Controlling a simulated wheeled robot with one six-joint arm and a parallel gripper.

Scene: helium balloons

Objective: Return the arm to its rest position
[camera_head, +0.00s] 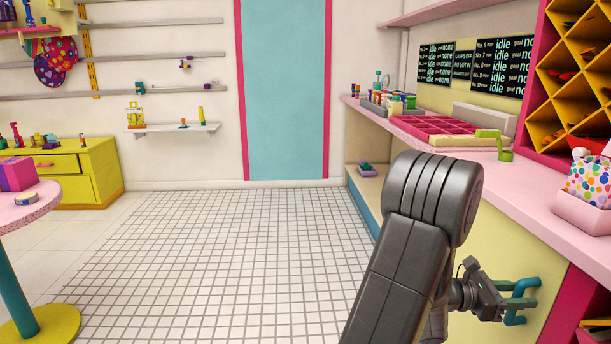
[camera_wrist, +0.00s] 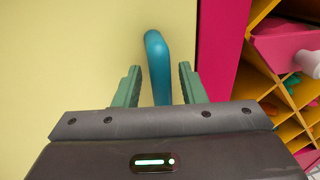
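My arm (camera_head: 420,220) reaches down and to the right in the head view, in front of the counter. My gripper (camera_head: 507,298) is low at the counter's pale yellow front panel. In the wrist view my gripper (camera_wrist: 159,70) is open, with its two green fingers apart. A blue curved bar (camera_wrist: 157,50), like a handle on the yellow panel (camera_wrist: 80,50), runs between the fingers. A gap shows on each side of the bar, so the fingers do not appear to press on it. Its lower end is hidden by the gripper body.
The pink counter (camera_head: 565,208) overhangs my gripper, with a pink tray (camera_head: 450,128) and a dotted bag (camera_head: 590,180) on top. A pink-framed yellow rack (camera_head: 575,70) stands at right. A round table (camera_head: 25,208) is at left. The tiled floor (camera_head: 220,255) is clear.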

